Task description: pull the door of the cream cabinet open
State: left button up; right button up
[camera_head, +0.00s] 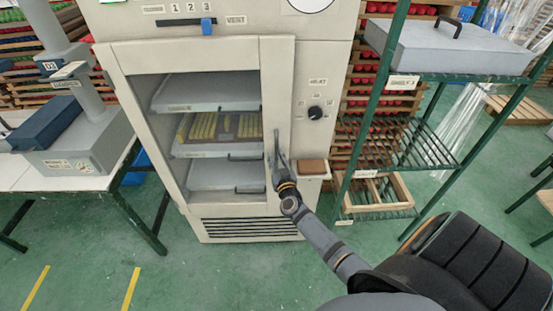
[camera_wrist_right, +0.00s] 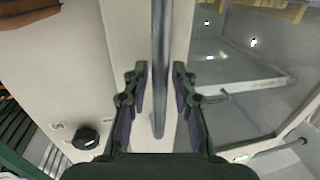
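The cream cabinet (camera_head: 240,25) stands upright at the middle of the head view. Its door (camera_head: 279,75) has a large window and looks shut. The door's grey vertical bar handle (camera_wrist_right: 160,50) runs down the middle of the right wrist view; in the head view it is mostly hidden by my right gripper (camera_head: 281,166). In the right wrist view my right gripper (camera_wrist_right: 160,92) is open, with one finger on each side of the handle's lower part. Narrow gaps show between the bar and both fingers. My left gripper is not in view.
Trays (camera_head: 210,92) sit on shelves behind the window. A dark knob (camera_head: 315,113) and a brown block (camera_head: 313,167) are right of the door. A green rack (camera_head: 376,108) stands close to my right arm. A table (camera_head: 88,180) is at left. Floor before the cabinet is clear.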

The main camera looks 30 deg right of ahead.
grip_shut()
dwell(0.5)
